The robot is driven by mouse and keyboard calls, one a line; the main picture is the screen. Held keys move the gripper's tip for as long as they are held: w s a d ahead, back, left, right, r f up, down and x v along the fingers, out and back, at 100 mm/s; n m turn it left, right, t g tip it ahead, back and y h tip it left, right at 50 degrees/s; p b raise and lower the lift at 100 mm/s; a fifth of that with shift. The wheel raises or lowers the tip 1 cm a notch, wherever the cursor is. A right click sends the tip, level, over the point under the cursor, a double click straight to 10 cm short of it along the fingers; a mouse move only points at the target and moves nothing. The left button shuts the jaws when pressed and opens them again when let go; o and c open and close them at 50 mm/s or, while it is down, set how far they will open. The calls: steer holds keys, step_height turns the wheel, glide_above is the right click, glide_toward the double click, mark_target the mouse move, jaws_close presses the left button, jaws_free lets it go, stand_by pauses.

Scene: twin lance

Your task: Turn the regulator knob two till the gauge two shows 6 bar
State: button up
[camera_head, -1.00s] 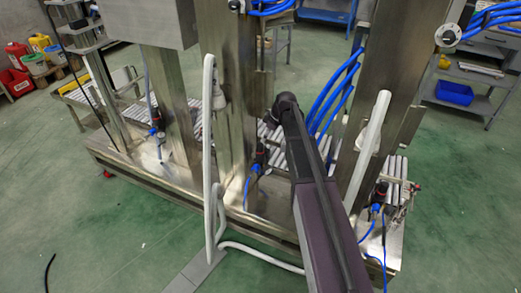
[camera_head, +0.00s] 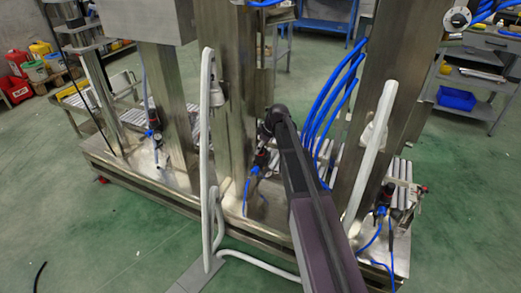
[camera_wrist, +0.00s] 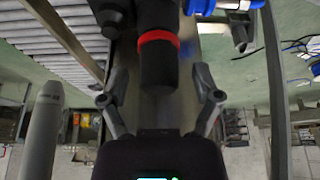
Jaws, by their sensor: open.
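In the wrist view a regulator knob (camera_wrist: 158,68), a black cap with a red ring, hangs into the picture from the top. My gripper (camera_wrist: 162,84) is open, with one finger on each side of the knob and visible gaps between. In the head view the middle regulator (camera_head: 262,158) is a small dark unit with blue fittings beside the middle steel column, partly behind my arm's end. My gripper cannot be made out clearly there. No gauge face can be read in either view.
Other regulators stand at the left (camera_head: 152,133) and right (camera_head: 385,193) of the steel frame. Blue hoses (camera_head: 330,105) and a white pipe (camera_head: 208,160) run close to my arm. A roller conveyor (camera_wrist: 55,30) shows in the wrist view. Green floor lies open in front.

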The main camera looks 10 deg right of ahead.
steer(key=shift+f, duration=0.1)
jaws_close()
stand_by(0.3)
steer(key=shift+m, duration=0.7)
jaws_free()
